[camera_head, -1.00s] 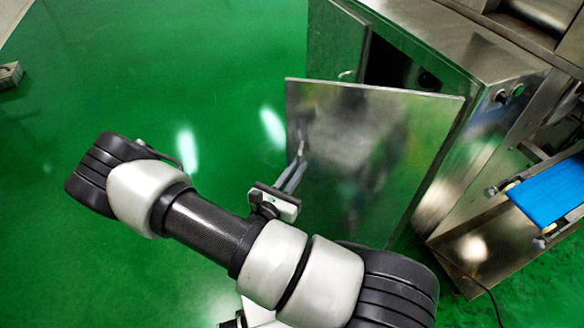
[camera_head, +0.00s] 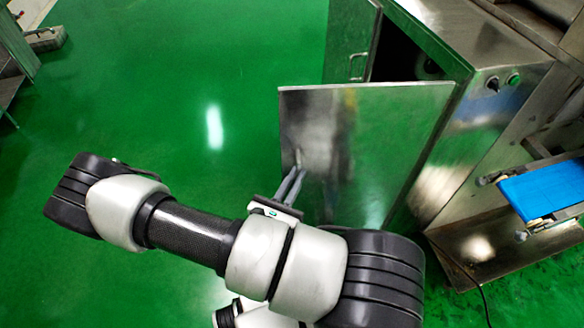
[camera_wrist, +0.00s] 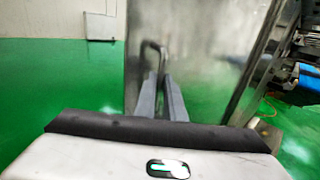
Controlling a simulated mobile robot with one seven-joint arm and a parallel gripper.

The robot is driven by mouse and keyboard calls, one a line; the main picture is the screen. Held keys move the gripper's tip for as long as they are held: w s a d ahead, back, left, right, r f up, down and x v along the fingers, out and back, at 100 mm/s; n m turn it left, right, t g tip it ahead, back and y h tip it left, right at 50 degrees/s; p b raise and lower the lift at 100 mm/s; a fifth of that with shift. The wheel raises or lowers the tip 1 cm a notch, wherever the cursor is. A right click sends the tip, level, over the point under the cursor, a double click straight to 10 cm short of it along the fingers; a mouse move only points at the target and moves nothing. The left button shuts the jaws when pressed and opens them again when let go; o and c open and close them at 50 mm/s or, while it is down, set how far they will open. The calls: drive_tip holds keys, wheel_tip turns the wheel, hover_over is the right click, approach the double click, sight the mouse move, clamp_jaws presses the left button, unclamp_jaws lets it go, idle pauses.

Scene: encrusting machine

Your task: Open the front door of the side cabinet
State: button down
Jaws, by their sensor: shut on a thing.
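The side cabinet (camera_head: 480,95) is a steel box at the upper right in the head view. Its front door (camera_head: 375,130) is a flat steel panel that stands swung out from the body, and a dark opening shows behind it. The door also fills the middle of the wrist view (camera_wrist: 205,50). My gripper (camera_head: 297,168) is at the door's free left edge, shut on the door handle (camera_wrist: 152,52), a thin bent bar. The handle is mostly hidden by the fingers in the head view.
A second steel door panel (camera_head: 350,40) with a small handle stands open behind the first. A blue conveyor belt (camera_head: 543,188) is at the right. A cable lies on the floor below the cabinet. Green floor (camera_head: 230,70) is clear to the left. Steel equipment (camera_head: 15,55) stands at the upper left edge.

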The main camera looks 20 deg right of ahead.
drive_tip(key=shift+s+d+g, duration=0.15)
drive_tip(key=shift+s+d, duration=0.05)
drive_tip(key=shift+s, duration=0.6)
drive_tip(key=shift+s+d+g, duration=0.15)
drive_tip(key=shift+s+d, duration=0.05)
drive_tip(key=shift+s, duration=0.6)
drive_tip(key=c, duration=1.8)
unclamp_jaws()
drive_tip(key=shift+d, duration=0.15)
drive_tip(key=shift+c, duration=0.2)
drive_tip(key=shift+w, duration=0.1)
drive_tip(key=shift+a, duration=0.25)
drive_tip(key=v, duration=1.7)
drive_tip(key=shift+f, duration=0.25)
drive_tip(key=shift+a, duration=0.1)
